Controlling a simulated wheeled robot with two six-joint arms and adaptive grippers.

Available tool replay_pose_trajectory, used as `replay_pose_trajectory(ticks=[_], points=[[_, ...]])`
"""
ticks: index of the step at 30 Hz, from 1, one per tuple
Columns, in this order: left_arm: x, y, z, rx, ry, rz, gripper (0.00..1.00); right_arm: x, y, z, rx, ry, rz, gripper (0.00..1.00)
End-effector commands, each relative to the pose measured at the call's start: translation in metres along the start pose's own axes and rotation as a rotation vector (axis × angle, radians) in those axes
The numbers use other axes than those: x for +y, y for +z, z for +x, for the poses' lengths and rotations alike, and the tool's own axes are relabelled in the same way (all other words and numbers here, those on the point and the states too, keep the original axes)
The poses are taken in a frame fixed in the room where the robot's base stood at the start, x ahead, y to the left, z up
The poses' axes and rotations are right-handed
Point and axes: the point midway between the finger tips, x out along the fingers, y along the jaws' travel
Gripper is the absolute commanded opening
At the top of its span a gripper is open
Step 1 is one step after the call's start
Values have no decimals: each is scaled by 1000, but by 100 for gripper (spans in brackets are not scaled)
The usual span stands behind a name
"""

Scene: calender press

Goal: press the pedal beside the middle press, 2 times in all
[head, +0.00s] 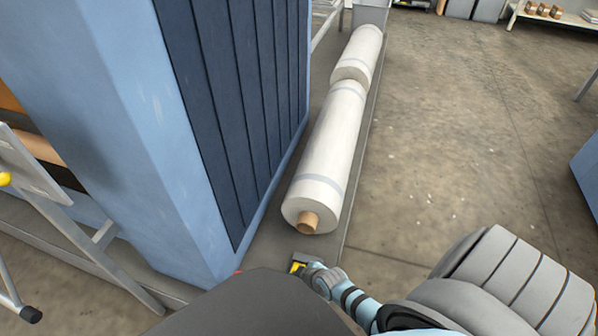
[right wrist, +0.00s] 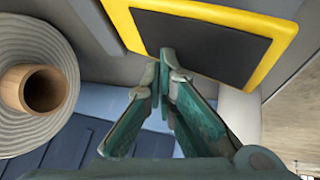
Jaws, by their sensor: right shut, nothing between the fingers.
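The pedal (head: 297,267) is a dark plate with a yellow border, low on the floor strip by the near corner of the blue press (head: 185,190). In the right wrist view the pedal (right wrist: 200,47) fills the top middle. My right gripper (head: 305,268) is at the pedal in the head view. In the right wrist view its green fingers (right wrist: 167,60) are shut and empty, with the tips overlapping the near edge of the dark plate. I cannot tell whether they touch it. My left gripper is not in view.
White film rolls (head: 324,150) lie in a row beside the press; the near roll end (right wrist: 62,70), with its brown core, is close to my right gripper. A metal stepladder (head: 40,175) stands at the left. The concrete floor (head: 450,130) on the right is largely clear.

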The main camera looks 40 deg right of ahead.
Motion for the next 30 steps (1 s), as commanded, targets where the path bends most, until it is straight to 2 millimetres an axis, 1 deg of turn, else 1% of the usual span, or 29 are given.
replay_pose_trajectory(ticks=[2,11,14,27,30], points=[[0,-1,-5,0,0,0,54,2,-3,-4,0,0,0,0],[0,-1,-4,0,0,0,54,3,-3,-4,1,1,0,0],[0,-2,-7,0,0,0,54,4,-5,-6,2,1,0,0],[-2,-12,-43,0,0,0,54,26,-27,-37,2,2,0,0],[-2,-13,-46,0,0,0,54,29,-30,-40,2,1,1,0]])
